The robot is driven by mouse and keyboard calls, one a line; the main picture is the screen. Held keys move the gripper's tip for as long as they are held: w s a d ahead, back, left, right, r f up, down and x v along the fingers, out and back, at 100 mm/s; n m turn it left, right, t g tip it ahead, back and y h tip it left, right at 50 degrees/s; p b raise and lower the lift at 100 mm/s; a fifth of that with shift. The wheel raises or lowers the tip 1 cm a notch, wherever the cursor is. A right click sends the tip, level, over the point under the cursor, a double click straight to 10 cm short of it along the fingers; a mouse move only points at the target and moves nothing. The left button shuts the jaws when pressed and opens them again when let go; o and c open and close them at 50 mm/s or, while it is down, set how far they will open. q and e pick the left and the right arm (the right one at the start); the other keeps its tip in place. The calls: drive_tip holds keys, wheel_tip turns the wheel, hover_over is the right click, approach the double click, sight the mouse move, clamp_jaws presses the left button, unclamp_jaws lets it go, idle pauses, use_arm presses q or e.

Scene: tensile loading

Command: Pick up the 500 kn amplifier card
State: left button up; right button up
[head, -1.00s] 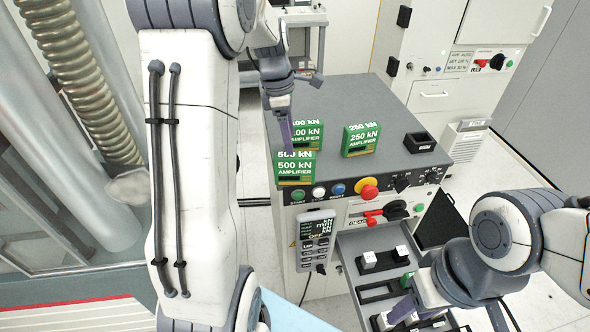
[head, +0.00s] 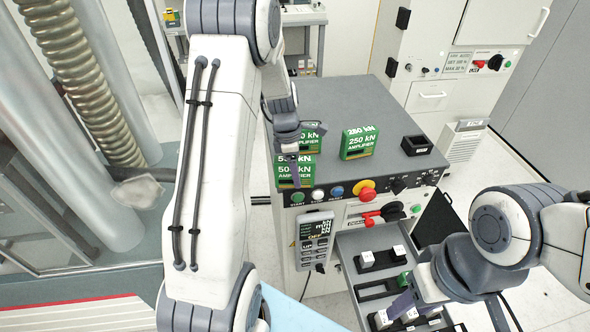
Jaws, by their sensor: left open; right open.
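The green 500 kN amplifier card (head: 288,178) stands at the front left edge of the grey cabinet top. My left gripper (head: 298,180) is open and reaches down over this card, its finger covering part of the label. Whether it touches the card is hard to tell. A second green card (head: 313,138), partly hidden by my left wrist, stands just behind. The green 250 kN card (head: 358,143) stands further right. My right gripper (head: 400,305) is open over the pulled-out drawer at the lower right.
The cabinet top (head: 345,100) is clear behind the cards. A small black box (head: 416,145) sits at its right. Buttons, including a red one (head: 367,194), line the front edge. A handheld controller (head: 314,240) hangs on the front. The drawer (head: 350,262) holds several blocks.

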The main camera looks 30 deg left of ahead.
use_arm(q)
clamp_jaws()
drive_tip(key=shift+r, duration=0.1)
